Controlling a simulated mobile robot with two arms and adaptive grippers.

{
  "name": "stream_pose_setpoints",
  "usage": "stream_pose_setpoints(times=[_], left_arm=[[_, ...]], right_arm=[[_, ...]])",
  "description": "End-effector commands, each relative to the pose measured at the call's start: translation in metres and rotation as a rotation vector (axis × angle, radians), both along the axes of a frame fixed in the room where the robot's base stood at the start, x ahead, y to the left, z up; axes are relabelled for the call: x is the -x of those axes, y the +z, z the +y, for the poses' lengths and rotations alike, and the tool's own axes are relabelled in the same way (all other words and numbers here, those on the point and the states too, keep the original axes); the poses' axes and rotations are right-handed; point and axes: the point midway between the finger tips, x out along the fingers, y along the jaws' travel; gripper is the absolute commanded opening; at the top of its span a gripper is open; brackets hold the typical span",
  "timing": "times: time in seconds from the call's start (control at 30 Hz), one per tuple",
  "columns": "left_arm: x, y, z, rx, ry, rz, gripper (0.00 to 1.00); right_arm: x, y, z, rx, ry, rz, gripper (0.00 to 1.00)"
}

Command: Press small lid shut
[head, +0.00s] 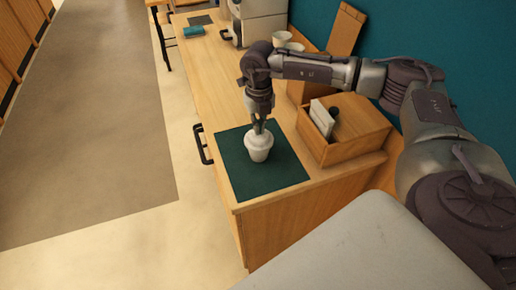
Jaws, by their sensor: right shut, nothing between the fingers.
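A small white cup-shaped container (259,151) stands upright on the dark green mat (235,176) at the near end of the wooden counter. A pale lid (258,138) appears on its top, but it is too small to tell whether it sits flush. My right gripper (259,130) points down directly over the container with its fingers together. The fingertips are at the lid and seem to touch it. Nothing is held between them. My left gripper is not in view.
A wooden box (349,143) with white upright pieces stands right of the mat. A white machine (257,22), pale cups (282,38) and a leaning wooden board (344,30) are farther back. A teal item (194,31) lies at the far left. The counter's left middle is clear.

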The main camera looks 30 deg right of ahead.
Motion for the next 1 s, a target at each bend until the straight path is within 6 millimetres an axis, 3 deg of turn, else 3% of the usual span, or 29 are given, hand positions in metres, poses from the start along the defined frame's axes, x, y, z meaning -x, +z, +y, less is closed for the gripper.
stream_pose_setpoints(times=[0.77,1.0], left_arm=[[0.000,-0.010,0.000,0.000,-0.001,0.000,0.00],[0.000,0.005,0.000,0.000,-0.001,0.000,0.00]], right_arm=[[0.000,-0.013,0.000,0.001,0.000,0.002,0.00],[0.000,0.008,0.000,-0.001,0.000,0.000,0.00]])
